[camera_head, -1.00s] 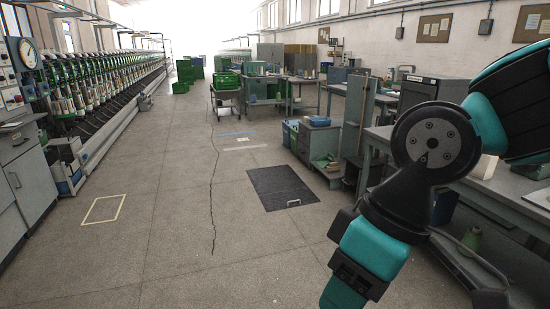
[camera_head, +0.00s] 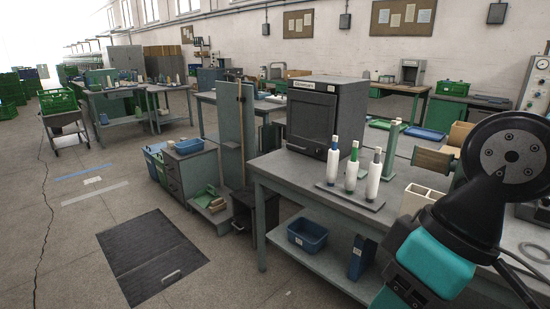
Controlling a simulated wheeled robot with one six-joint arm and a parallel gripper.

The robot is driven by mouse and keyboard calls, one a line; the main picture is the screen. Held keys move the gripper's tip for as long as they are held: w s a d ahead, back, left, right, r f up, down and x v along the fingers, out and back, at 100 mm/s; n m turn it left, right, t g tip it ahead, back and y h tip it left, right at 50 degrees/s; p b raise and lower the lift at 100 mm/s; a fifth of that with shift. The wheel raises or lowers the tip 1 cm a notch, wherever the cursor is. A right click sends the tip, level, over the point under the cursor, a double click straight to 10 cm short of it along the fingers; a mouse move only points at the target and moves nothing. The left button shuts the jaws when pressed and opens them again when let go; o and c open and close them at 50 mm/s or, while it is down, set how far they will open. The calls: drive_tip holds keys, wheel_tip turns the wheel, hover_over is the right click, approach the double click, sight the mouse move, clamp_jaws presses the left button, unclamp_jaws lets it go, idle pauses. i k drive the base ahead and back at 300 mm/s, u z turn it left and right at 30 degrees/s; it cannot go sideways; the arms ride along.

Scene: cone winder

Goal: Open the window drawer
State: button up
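A dark box-shaped unit (camera_head: 325,120) stands on the near grey workbench. Its front has a dark window panel (camera_head: 310,117) and a light label strip along the top. The front looks closed. I cannot tell for sure that this is the window drawer. A low grey drawer cabinet (camera_head: 190,173) stands on the floor farther left, and no drawer of it visibly sticks out. Teal and black links of my arm fill the lower right, in front of the bench. My gripper is outside the picture.
Three thread cones (camera_head: 351,171) stand on a small plate on the bench, in front of the dark unit. A cream open box (camera_head: 420,198) is to their right. Blue bins sit on the bench's lower shelf. A dark floor mat (camera_head: 150,255) lies on open floor at left.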

sight(307, 146)
drive_tip(key=u, duration=0.05)
drive_tip(key=i, duration=1.25)
drive_tip(key=u, duration=0.6)
drive_tip(key=i, duration=1.4)
drive_tip(key=z, duration=0.55)
